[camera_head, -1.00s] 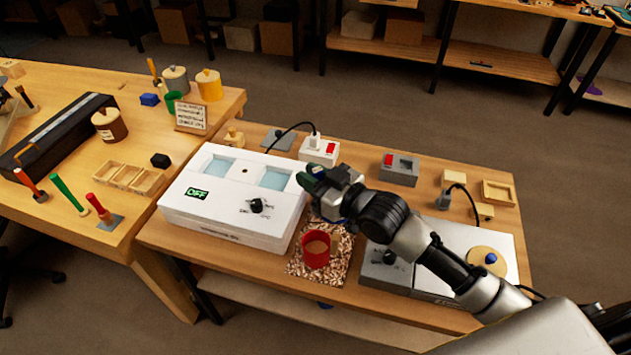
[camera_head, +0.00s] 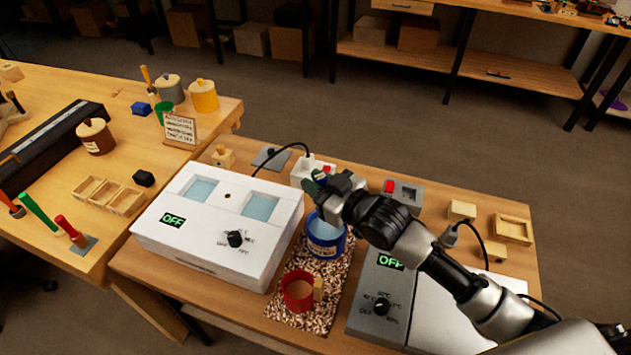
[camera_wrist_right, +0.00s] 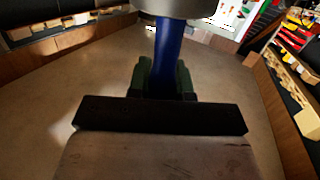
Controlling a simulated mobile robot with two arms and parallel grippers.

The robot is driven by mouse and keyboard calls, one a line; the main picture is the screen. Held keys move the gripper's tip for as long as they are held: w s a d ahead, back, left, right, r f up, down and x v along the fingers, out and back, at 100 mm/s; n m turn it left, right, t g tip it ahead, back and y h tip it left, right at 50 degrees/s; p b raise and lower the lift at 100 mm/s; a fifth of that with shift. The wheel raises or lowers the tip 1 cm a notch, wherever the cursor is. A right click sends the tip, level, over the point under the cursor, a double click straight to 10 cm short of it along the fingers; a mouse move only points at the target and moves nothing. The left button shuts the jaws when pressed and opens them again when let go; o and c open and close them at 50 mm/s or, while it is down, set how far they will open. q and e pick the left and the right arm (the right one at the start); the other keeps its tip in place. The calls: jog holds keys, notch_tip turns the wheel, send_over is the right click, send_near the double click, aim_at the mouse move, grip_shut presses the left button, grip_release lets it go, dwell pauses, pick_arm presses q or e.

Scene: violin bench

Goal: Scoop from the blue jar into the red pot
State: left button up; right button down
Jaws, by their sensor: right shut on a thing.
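The blue jar (camera_head: 325,246), open with a pale label, stands on a speckled mat. The red pot (camera_head: 298,292) stands in front of it on the same mat, open, with a tan inside and a small wooden piece at its right side. My right gripper (camera_head: 318,186) is above and just behind the jar's opening. In the right wrist view its green fingers (camera_wrist_right: 165,78) are shut on a blue handle (camera_wrist_right: 168,50). The handle ends in a grey rounded part (camera_wrist_right: 178,8), cut off by the picture's top edge. The scoop's contents cannot be seen. My left gripper is out of view.
A white box with an OFF display (camera_head: 205,245) stands left of the mat. A grey device (camera_head: 378,300), also showing OFF, stands right, partly under my right arm. A white plug box (camera_head: 311,170) is behind the gripper. The speckled mat (camera_head: 322,318) has little free room.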

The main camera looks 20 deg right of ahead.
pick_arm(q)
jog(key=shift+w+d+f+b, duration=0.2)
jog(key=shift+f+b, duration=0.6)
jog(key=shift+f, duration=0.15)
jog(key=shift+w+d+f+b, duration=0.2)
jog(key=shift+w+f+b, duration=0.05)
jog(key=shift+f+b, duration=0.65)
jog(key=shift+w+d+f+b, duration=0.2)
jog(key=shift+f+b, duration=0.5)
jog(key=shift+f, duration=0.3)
pick_arm(e)
notch_tip(320, 180, down, 9)
jog(key=shift+r, duration=0.15)
pick_arm(q)
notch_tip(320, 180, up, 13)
jog(key=p, duration=1.3)
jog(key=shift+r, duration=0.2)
pick_arm(e)
notch_tip(320, 180, up, 14)
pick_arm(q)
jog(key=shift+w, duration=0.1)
